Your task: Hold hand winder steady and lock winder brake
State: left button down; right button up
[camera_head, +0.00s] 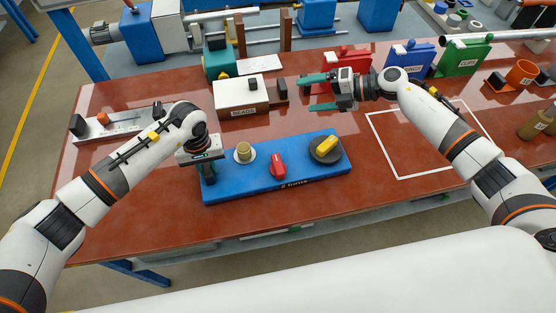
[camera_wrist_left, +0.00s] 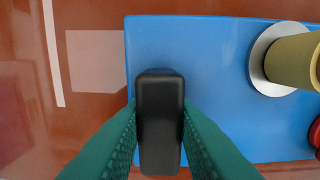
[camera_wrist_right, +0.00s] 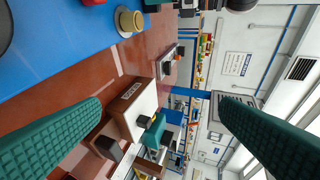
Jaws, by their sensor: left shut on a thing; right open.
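The hand winder has a blue base plate (camera_head: 222,190) lying flat on the table. On it stand a tan spool (camera_head: 243,152), a red knob (camera_head: 278,165) and a dark disc with a yellow handle (camera_head: 327,145). My left gripper (camera_head: 207,172) is at the plate's left end, its fingers partly hidden in the head view. In the left wrist view the left gripper (camera_wrist_left: 160,120) is shut on a black upright handle (camera_wrist_left: 160,100). My right gripper (camera_head: 312,92) is open and empty, above the table behind the plate. I cannot tell which part is the brake.
A white box (camera_head: 238,95) labelled BEADS stands behind the plate. A white square outline (camera_head: 425,178) marks free table to the right.

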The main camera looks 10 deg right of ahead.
jog(key=s+a+r+n+g+h, duration=0.1)
jog(key=s+a+r+n+g, duration=0.15)
jog(key=a+n, duration=0.35)
jog(key=s+a+r+n+g+h, duration=0.1)
jog(key=s+a+n+g+h, duration=0.15)
jog(key=a+n, duration=0.25)
jog(key=n+h, duration=0.9)
jog(key=n, duration=0.2)
send_over(278, 163)
notch_tip(278, 163, down, 4)
notch_tip(278, 163, down, 12)
jog(key=shift+s+r, duration=0.1)
jog(key=shift+r, duration=0.15)
